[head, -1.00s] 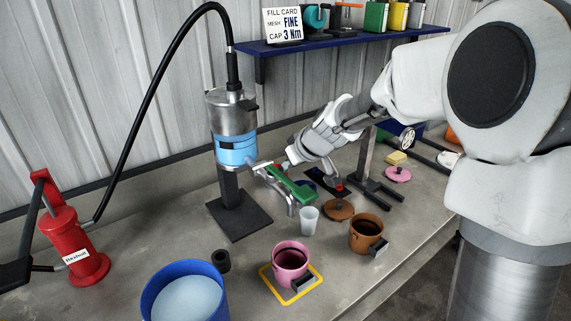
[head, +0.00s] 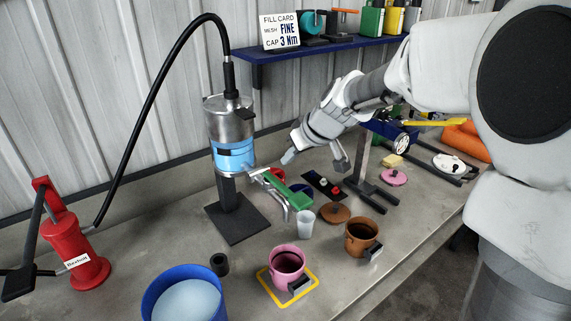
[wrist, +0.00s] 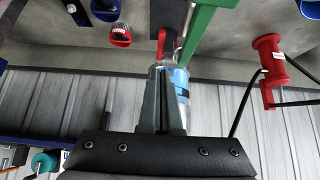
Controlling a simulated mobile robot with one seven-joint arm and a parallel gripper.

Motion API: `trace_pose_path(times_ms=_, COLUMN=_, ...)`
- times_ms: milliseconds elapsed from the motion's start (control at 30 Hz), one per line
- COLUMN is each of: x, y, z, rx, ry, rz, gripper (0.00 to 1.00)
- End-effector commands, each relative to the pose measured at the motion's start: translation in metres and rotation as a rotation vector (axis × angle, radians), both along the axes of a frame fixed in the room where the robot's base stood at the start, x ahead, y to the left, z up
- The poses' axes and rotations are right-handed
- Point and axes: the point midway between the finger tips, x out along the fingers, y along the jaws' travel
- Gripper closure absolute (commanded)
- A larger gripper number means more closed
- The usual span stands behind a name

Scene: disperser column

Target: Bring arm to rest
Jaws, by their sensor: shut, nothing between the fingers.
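My gripper (head: 289,157) is shut and empty. It hangs in the air behind and above the green-handled lever (head: 284,190), apart from it. In the wrist view my two dark fingers (wrist: 163,70) are together with nothing between them. The silver and blue disperser column (head: 232,140) stands left of my gripper and shows behind the fingers in the wrist view (wrist: 182,90). My arm reaches in from the right, bent above the bench.
On the bench stand a pink pot (head: 287,262) on a yellow-outlined square, a brown pot (head: 361,236), a clear cup (head: 305,224), a blue bucket (head: 152,300) and a red pump (head: 72,245). A blue shelf (head: 330,45) runs along the wall behind my arm.

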Motion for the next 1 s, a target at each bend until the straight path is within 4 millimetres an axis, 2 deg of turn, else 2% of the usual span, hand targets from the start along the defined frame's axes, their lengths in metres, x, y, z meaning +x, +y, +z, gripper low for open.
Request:
trace_pose_path(times_ms=300, x=-0.03, y=-0.021, z=0.037, rx=-0.001, ry=-0.005, rz=-0.002, gripper=1.0)
trace_pose_path(times_ms=567, x=-0.047, y=-0.027, z=0.048, rx=-0.007, ry=0.005, rz=-0.009, gripper=1.0)
trace_pose_path(times_ms=667, x=-0.068, y=-0.028, z=0.051, rx=-0.025, ry=0.023, rz=-0.038, gripper=1.0)
trace_pose_path(times_ms=833, x=-0.128, y=-0.039, z=0.053, rx=-0.065, ry=0.073, rz=-0.145, gripper=1.0)
trace_pose_path(times_ms=1000, x=-0.19, y=-0.059, z=0.048, rx=-0.082, ry=0.118, rz=-0.288, gripper=1.0)
